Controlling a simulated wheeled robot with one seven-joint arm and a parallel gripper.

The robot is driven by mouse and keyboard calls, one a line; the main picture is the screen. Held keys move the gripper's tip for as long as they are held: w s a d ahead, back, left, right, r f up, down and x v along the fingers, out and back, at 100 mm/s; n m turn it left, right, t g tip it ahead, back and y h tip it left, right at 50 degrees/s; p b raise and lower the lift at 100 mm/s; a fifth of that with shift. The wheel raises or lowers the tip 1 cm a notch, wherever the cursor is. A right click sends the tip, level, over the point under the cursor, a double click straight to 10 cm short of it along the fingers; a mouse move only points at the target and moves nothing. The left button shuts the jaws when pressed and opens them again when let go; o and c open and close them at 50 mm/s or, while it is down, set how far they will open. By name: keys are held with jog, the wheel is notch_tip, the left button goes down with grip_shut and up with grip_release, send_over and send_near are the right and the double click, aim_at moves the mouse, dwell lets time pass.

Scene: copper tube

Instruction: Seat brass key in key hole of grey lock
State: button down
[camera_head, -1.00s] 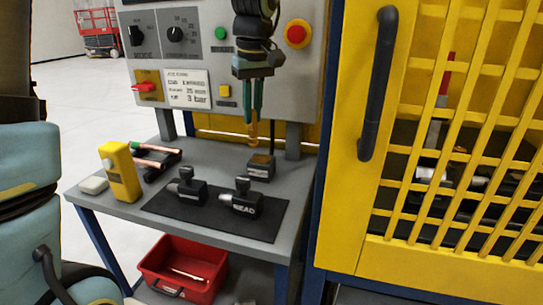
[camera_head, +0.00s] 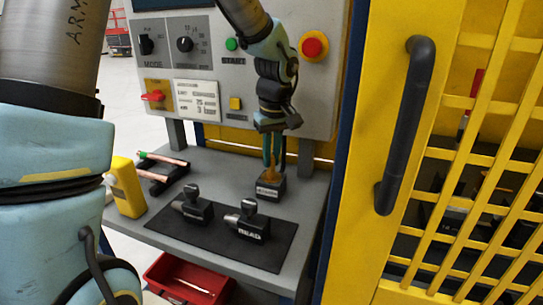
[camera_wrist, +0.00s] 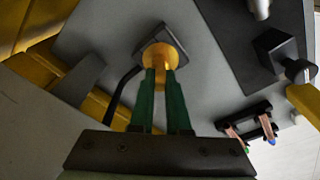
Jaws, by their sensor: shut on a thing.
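My gripper (camera_head: 271,161) points down over the back right of the bench, its green fingers shut on the brass key (camera_head: 271,176). The grey lock (camera_head: 271,189) is a small dark block standing directly beneath. The key meets the top of the lock, with little or no gap showing between them. In the wrist view the key's round head (camera_wrist: 160,56) is between the fingertips (camera_wrist: 160,78) and covers much of the lock (camera_wrist: 179,41). The key hole is hidden, and I cannot tell how deep the key's shaft is in it.
A black mat (camera_head: 177,237) holds two dark fittings (camera_head: 192,207) (camera_head: 248,222) in front of the lock. Copper tubes (camera_head: 163,161) on a rack and a yellow device (camera_head: 127,188) stand at left. The control panel (camera_head: 210,55) rises behind; a yellow cage door (camera_head: 385,75) stands right.

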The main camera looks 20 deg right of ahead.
jog(key=shift+f, duration=0.25)
jog(key=shift+f, duration=0.2)
jog(key=c, duration=0.9)
grip_release()
jog(key=shift+r, duration=0.2)
jog(key=r, duration=0.4)
jog(key=s+r+b, duration=0.1)
jog(key=r, duration=0.3)
jog(key=r+b, duration=0.1)
jog(key=r, duration=0.3)
jog(key=shift+s, duration=0.2)
